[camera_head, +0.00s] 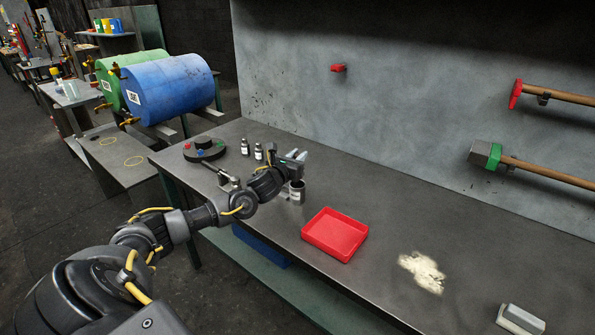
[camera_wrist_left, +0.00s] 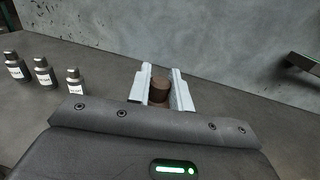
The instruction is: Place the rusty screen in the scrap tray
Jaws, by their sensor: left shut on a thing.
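My left gripper (camera_head: 296,157) is shut above the bench, at the back left of the red tray. In the left wrist view, its pale fingers hold a brown, round, rusty-looking piece (camera_wrist_left: 159,88), which I take to be the rusty screen. The screen cannot be made out in the head view. The red scrap tray (camera_head: 335,234) lies on the bench, to the right of and nearer than the gripper, and looks empty. A metal cup (camera_head: 297,191) with a label stands just below the gripper. My right gripper is not in view.
Small labelled bottles (camera_head: 245,147) stand left of the gripper, by a round dark device (camera_head: 204,148). Pale powder (camera_head: 423,271) and a grey block (camera_head: 520,319) lie right of the tray. Hammers (camera_head: 487,155) hang on the wall. The bench between cup and tray is clear.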

